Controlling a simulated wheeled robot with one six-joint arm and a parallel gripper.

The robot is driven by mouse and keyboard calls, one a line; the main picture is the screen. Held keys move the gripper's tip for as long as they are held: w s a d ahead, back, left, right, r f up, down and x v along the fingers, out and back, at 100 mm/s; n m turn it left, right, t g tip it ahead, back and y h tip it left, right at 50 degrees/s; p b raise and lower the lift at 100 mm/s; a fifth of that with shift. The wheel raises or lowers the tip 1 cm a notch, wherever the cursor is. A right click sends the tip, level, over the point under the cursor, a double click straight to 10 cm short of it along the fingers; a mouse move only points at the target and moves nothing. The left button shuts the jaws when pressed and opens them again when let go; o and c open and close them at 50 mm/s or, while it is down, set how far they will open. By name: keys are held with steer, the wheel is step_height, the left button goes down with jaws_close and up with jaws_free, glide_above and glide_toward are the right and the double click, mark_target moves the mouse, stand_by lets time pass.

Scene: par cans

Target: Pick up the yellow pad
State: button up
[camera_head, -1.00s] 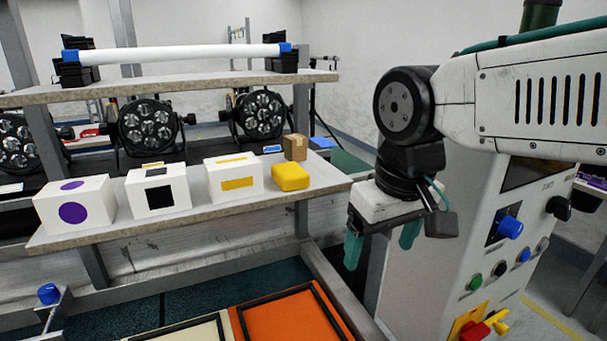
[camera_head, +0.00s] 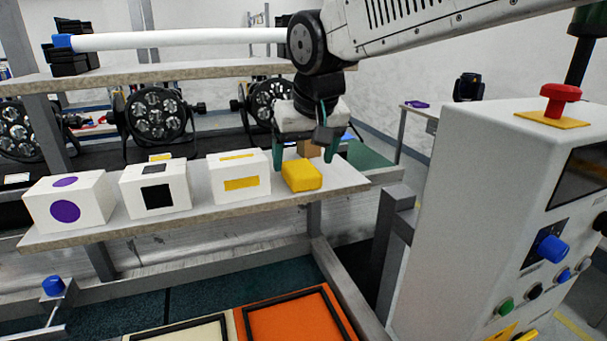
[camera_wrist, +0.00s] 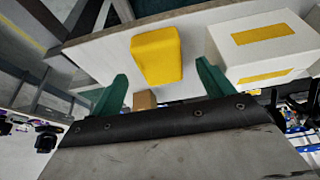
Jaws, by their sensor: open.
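The yellow pad (camera_head: 301,175) is a small rounded block lying on the lower shelf, near its right end. It also shows in the wrist view (camera_wrist: 157,55), just beyond the gap between my fingertips. My gripper (camera_head: 304,157) is open and empty. In the head view its two green fingers hang around the pad's place, one at the left and one at the right. In the wrist view the fingertips (camera_wrist: 162,70) stand to either side of the pad's near end, with no visible contact.
A white box with a yellow bar (camera_head: 239,175) stands close left of the pad. Boxes with a black square (camera_head: 156,188) and purple circle (camera_head: 68,201) stand further left. A brown carton (camera_head: 308,148) is behind the pad. The upper shelf (camera_head: 180,72) lies above.

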mark_target(302, 169)
steer(key=x, duration=0.3)
steer(key=shift+f, duration=0.3)
steer(key=c, duration=1.1)
